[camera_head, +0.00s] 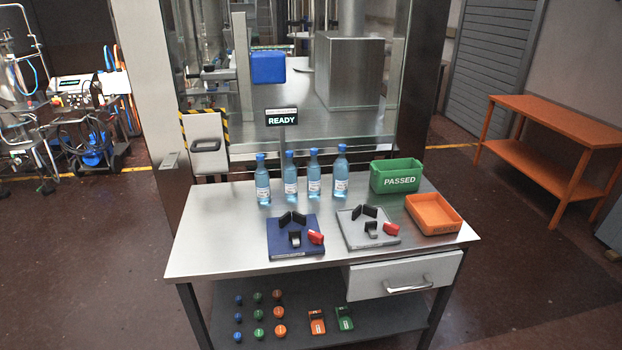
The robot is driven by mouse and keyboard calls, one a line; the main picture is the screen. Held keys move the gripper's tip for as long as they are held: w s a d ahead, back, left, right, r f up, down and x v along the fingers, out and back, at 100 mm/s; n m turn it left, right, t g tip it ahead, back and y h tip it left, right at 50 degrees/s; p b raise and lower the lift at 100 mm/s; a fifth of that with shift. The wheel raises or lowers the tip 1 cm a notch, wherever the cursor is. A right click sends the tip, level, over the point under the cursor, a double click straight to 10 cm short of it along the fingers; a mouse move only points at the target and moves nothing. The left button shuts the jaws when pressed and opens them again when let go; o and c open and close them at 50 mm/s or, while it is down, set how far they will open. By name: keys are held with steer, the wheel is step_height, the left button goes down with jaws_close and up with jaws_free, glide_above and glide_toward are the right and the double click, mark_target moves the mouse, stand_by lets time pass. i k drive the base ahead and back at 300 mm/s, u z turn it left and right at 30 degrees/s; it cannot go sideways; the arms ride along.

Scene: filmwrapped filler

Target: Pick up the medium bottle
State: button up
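Several clear blue bottles with blue caps and white labels stand upright in a row near the back of the steel table (215,240). They are the leftmost bottle (262,184), the second (291,178), the third (314,180) and the rightmost bottle (340,176). The rightmost looks slightly taller; the others look close in size, and I cannot tell which is the medium one. The bottles stand apart from each other. My gripper is not in view.
A blue fixture (285,248) and a grey fixture (377,242) with black and red parts lie before the bottles. A green PASSED bin (397,178) and an orange tray (434,227) stand right. A READY sign (282,118) and glass-walled machine are behind. The table's left end is clear.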

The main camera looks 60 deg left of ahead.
mark_target(290, 172)
steer(key=z, duration=0.45)
steer(key=i, duration=1.75)
steer(key=u, duration=2.35)
